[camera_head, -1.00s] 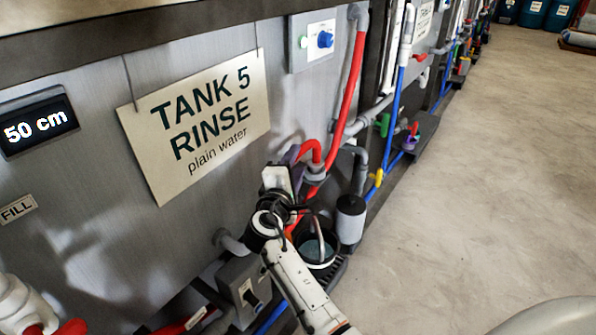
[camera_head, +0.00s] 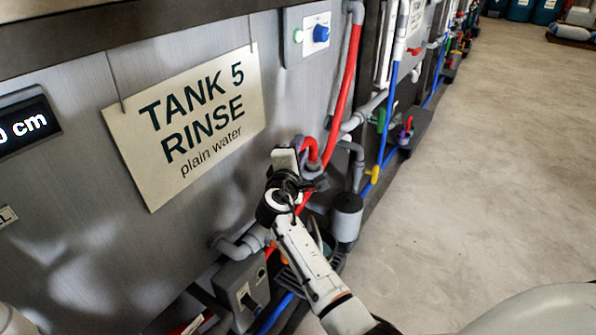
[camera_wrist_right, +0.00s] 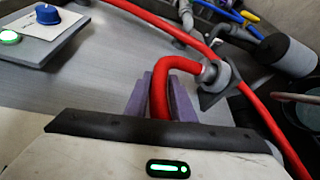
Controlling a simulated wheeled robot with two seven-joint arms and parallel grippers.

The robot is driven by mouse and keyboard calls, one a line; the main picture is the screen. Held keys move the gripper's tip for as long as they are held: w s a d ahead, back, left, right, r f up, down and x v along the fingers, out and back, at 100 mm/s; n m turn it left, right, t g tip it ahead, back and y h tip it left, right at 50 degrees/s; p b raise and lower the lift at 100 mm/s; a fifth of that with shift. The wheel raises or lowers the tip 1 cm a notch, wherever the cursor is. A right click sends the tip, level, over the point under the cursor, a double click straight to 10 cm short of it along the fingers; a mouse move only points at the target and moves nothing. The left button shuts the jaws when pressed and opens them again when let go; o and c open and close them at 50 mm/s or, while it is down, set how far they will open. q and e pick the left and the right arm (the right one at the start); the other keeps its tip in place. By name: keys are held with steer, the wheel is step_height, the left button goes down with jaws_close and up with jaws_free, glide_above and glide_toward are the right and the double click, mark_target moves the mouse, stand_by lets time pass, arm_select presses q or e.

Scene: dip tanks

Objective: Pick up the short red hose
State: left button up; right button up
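The short red hose (camera_wrist_right: 172,68) arches out of a grey fitting (camera_wrist_right: 213,76) in the right wrist view. Its other part runs down between the two purple fingers of my right gripper (camera_wrist_right: 160,88). The fingers lie against both sides of the hose, with no clear gap. In the head view the hose (camera_head: 312,148) shows as a small red bend just right of my right gripper (camera_head: 292,158), which partly hides it. The hose's lower end is hidden behind the gripper body. My left gripper is not in view.
A long red hose (camera_head: 343,95) runs close by on the right. A grey cylinder (camera_head: 346,216) stands below it. The tank wall with the rinse sign (camera_head: 185,128) and a blue knob (camera_head: 321,33) is behind. Open floor (camera_head: 480,170) lies to the right.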

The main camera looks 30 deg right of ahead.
jaws_close()
steer(key=shift+a+r, duration=0.1)
stand_by(0.9)
